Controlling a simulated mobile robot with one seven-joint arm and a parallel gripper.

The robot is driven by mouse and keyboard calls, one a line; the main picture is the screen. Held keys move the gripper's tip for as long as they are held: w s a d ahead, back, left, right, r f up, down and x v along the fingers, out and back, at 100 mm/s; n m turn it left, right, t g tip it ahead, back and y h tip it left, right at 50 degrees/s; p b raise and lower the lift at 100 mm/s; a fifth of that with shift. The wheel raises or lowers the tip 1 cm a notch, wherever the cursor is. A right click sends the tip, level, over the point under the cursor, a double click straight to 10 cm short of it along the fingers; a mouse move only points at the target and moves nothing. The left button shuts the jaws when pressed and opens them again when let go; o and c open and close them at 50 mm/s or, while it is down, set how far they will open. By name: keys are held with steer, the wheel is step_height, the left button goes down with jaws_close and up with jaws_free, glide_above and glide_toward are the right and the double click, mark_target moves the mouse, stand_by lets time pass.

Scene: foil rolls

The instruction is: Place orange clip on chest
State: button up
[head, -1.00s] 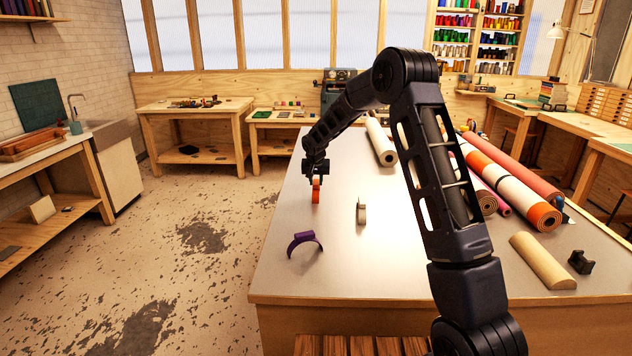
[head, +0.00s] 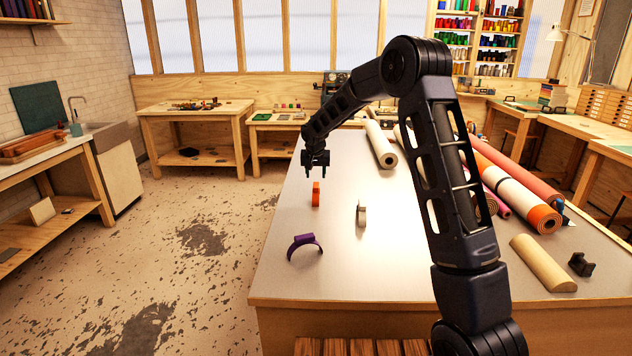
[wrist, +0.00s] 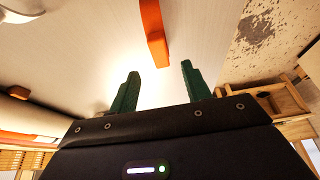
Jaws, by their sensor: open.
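The orange clip (head: 316,195) stands on the grey-topped table (head: 335,265), towards its left edge. In the wrist view the orange clip (wrist: 152,32) shows beyond the fingertips, between their lines, with clear space around it. My gripper (head: 316,174) hangs above the clip, pointing down, open and empty. Its two green fingers (wrist: 160,72) are apart in the wrist view and do not touch the clip. I cannot tell for sure which thing is the chest; a wooden drawer unit (head: 605,104) stands at the far right.
A purple clip (head: 304,246) and a pale clip (head: 361,213) stand nearer on the table. Several rolls, including an orange-and-white one (head: 515,196), lie on the right side. A tan half-round piece (head: 542,263) and a black block (head: 581,264) lie at the front right.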

steer(key=shift+v, duration=3.1)
steer(key=s+d+r, duration=0.6)
steer(key=s+d, duration=0.3)
steer(key=d, duration=0.2)
steer(key=s+d+r, duration=0.7)
steer(key=s+d, duration=0.3)
steer(key=s+d+f, duration=0.1)
steer(key=s+d, duration=0.3)
steer(key=s, duration=0.5)
steer(key=s+d+f, duration=0.1)
steer(key=s+d, duration=0.3)
steer(key=s, duration=0.5)
steer(key=s+d+f, duration=0.1)
steer(key=s+d, duration=0.3)
steer(key=s, duration=0.6)
steer(key=shift+f, duration=0.4)
